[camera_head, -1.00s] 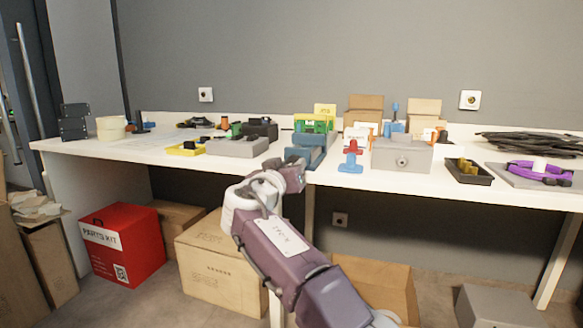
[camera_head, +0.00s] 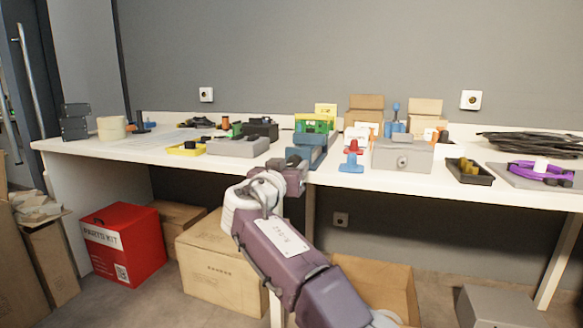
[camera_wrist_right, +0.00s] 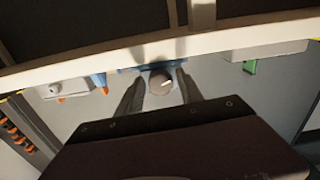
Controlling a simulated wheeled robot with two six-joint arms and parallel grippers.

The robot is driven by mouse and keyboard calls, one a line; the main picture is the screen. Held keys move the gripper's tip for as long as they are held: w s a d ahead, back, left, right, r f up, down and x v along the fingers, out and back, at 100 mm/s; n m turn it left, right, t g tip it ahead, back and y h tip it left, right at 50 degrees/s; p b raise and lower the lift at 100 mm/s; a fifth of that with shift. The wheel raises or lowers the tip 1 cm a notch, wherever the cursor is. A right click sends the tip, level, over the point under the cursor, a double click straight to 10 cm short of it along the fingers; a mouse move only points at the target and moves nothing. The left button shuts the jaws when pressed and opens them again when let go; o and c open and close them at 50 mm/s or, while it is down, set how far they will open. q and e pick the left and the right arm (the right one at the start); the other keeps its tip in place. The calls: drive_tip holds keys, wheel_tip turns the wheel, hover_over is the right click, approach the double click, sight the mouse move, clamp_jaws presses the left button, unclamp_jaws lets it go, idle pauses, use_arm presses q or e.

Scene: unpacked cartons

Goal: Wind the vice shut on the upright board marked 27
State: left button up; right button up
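The blue vice (camera_head: 316,140) stands at the table's front edge in the head view. A green piece (camera_head: 314,125) is upright at its jaws, with a yellow plate (camera_head: 325,109) above or behind it. No 27 is legible, so I cannot tell which is the board. My right gripper (camera_wrist_right: 161,76) is at the vice's front. Its two fingers are on either side of a round grey knob (camera_wrist_right: 160,83), with what look like narrow gaps; it seems open. In the head view its fingertips are hidden behind my wrist. My left gripper is not in view.
A red-and-blue item (camera_head: 351,157) and a grey box (camera_head: 402,155) stand close right of the vice. A grey block (camera_head: 238,147) and a yellow tray (camera_head: 186,149) lie to the left. Cartons (camera_head: 221,263) and a red kit box (camera_head: 124,245) stand below the table.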

drive_tip(key=shift+o, duration=0.2)
drive_tip(key=shift+s+a+r, duration=0.1)
drive_tip(key=shift+s, duration=0.15)
drive_tip(key=v, duration=0.8)
drive_tip(key=shift+s+p, duration=0.3)
drive_tip(key=shift+p, duration=0.1)
